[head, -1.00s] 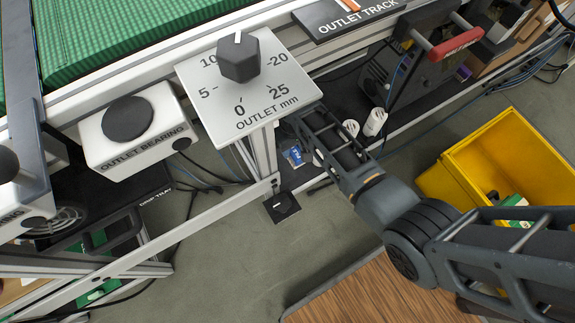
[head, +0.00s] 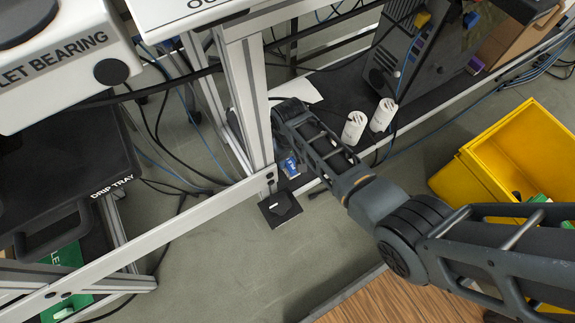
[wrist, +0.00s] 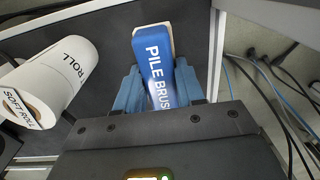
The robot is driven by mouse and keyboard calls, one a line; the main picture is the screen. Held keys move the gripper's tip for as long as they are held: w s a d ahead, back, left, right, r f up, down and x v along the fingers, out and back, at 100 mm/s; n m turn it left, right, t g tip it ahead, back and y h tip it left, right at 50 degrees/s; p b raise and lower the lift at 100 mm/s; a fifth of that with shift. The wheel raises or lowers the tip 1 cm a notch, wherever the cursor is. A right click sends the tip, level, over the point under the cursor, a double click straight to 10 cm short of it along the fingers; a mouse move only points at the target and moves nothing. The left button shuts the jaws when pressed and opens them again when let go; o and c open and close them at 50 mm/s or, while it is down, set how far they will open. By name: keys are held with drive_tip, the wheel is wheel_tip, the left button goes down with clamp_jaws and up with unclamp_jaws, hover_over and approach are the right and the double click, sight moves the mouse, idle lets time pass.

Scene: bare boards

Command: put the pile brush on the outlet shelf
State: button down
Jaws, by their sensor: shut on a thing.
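The pile brush (wrist: 154,62), a blue block with white lettering and a pale edge, stands between the two blue fingers of my gripper (wrist: 160,82) in the wrist view. My gripper is shut on it. In the head view my arm hides most of the gripper; a small blue and white patch (head: 289,166) beside the arm's end looks like the brush. A low dark shelf (head: 343,92) runs under the frame behind my arm. It carries no readable shelf label. I cannot tell whether the brush touches it.
Two white rolls (head: 354,128) stand on the dark shelf; one marked SOFT ROLL (wrist: 62,75) is left of the brush in the wrist view. A frame post (head: 250,95) stands close left of my gripper, with cables beyond. A yellow bin (head: 510,150) is at right.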

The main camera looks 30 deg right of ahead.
sight(288, 164)
drive_tip(key=shift+f+b, duration=0.9)
drive_tip(key=shift+f, duration=0.85)
drive_tip(key=shift+f, duration=0.2)
drive_tip(key=c, duration=0.7)
unclamp_jaws()
wheel_tip(288, 164, up, 12)
drive_tip(key=p, duration=0.6)
drive_tip(key=shift+d+r, duration=0.15)
drive_tip(key=shift+r, duration=0.05)
